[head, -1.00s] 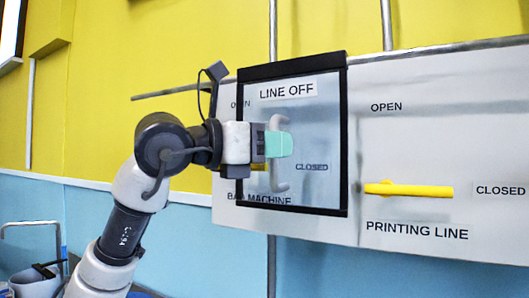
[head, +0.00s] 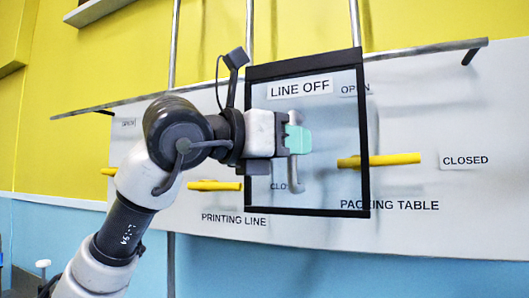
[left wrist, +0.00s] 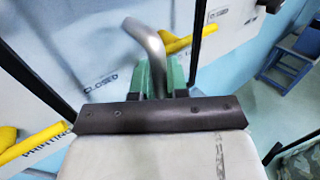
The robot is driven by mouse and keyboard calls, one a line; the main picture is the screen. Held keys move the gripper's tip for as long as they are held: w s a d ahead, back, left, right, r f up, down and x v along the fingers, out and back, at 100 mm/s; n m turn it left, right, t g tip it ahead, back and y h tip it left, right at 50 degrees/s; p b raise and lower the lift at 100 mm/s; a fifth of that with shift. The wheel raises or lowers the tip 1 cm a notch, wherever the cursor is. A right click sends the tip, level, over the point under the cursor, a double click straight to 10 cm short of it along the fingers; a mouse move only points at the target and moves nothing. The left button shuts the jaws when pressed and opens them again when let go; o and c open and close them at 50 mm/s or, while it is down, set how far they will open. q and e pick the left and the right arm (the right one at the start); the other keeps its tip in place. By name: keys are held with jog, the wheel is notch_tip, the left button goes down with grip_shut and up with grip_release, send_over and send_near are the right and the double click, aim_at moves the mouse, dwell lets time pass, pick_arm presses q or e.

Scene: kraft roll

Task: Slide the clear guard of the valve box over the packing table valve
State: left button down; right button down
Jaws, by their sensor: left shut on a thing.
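The clear guard (head: 330,110) is a see-through panel with a black frame and a "LINE OFF" label. It stands upright in front of the white valve board, and its right edge crosses the left part of the yellow packing table valve handle (head: 395,159). Most of that handle lies right of the guard, pointing to "CLOSED". My left gripper (head: 298,139) has teal fingers shut on the guard's grey handle (head: 293,170). The left wrist view shows the grey handle (left wrist: 147,45) between the teal fingers. My right gripper is in neither view.
The yellow printing line valve handle (head: 215,186) lies just left of the guard. A metal rail (head: 425,50) runs along the board's top and ends at the right. The left wrist view shows a blue stool (left wrist: 290,58).

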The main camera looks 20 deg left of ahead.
pick_arm(q)
jog(key=s+d+b, duration=0.1)
jog(key=d+b, duration=0.1)
jog(key=d, duration=1)
jog(key=shift+r, duration=0.15)
jog(key=c, duration=1.1)
grip_release()
jog(key=shift+c, duration=0.2)
